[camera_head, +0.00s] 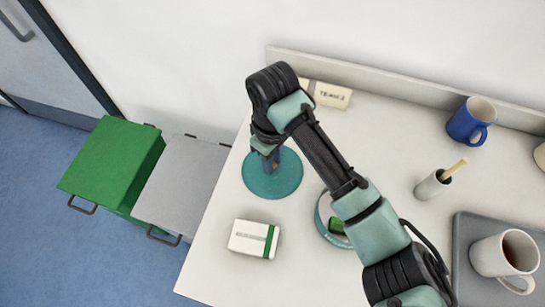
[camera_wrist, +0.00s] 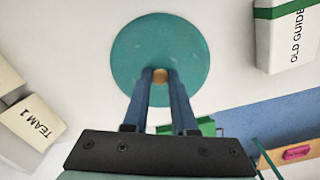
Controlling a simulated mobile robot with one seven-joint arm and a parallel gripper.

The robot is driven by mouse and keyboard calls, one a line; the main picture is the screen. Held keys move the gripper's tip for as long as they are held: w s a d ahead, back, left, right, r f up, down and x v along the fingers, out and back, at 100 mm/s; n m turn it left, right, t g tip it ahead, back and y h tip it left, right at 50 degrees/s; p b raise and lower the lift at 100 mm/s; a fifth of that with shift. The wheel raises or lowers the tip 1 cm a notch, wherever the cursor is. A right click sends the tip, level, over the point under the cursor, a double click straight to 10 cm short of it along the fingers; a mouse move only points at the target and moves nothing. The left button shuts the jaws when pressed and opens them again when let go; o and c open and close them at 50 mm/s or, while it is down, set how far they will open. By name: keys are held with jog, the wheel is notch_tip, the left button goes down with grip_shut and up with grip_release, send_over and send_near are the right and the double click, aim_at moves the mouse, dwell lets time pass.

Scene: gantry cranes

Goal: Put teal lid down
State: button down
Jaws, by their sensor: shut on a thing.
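The teal lid (camera_head: 285,180) is a flat round disc near the left edge of the white table. My gripper (camera_head: 270,163) is above it, pointing down. In the wrist view, the fingers of my gripper (camera_wrist: 160,78) are closed on the tan knob at the middle of the teal lid (camera_wrist: 160,42). The lid looks level, at or close above the tabletop; I cannot tell whether it touches. A round teal tin (camera_head: 335,238) stands open to the right, partly hidden by my arm, with something green inside.
A white box with a green stripe (camera_head: 250,238) lies near the front edge. At the back are a cream box (camera_head: 332,95) and a blue mug (camera_head: 466,126). A small pot (camera_head: 430,187) and a grey tray (camera_head: 465,245) with a white mug are right. Green (camera_head: 112,165) and grey (camera_head: 180,188) bins stand left.

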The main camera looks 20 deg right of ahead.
jog(key=c, duration=0.7)
grip_release()
